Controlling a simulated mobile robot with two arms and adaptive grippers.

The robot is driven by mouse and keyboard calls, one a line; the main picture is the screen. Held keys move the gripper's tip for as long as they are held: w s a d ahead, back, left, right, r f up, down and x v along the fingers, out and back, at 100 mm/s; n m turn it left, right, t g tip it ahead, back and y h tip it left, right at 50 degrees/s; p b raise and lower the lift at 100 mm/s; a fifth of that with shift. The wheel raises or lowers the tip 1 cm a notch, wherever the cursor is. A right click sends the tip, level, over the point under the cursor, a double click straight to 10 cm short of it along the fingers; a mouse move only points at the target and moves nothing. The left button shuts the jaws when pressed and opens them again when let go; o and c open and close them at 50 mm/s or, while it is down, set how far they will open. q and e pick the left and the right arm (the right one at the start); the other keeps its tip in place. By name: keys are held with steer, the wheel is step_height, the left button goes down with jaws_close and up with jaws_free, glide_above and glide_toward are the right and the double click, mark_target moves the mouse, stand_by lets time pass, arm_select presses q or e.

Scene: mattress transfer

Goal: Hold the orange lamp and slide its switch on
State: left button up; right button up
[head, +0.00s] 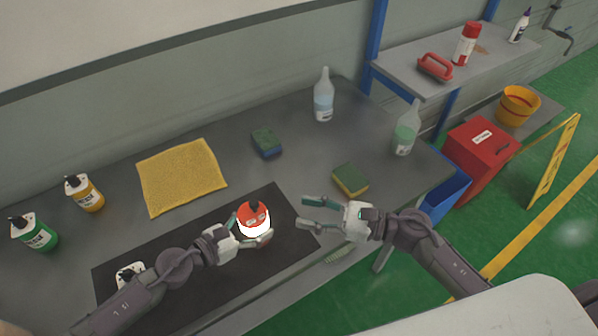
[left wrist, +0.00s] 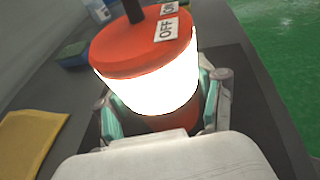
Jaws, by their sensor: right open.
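The orange lamp (head: 253,215) stands upright on a black mat (head: 180,262) on the grey table. Its white band glows brightly.
A yellow cloth (head: 181,176), a green-and-blue sponge (head: 266,142) and a yellow-green sponge (head: 350,179) lie around the mat. Spray-type bottles (head: 323,97) stand at the back. A white-and-black item (head: 129,274) lies at the mat's left end, near my left arm.

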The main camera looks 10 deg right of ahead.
arm_select(q)
steer(key=o, duration=0.5)
steer(key=shift+c, duration=0.2)
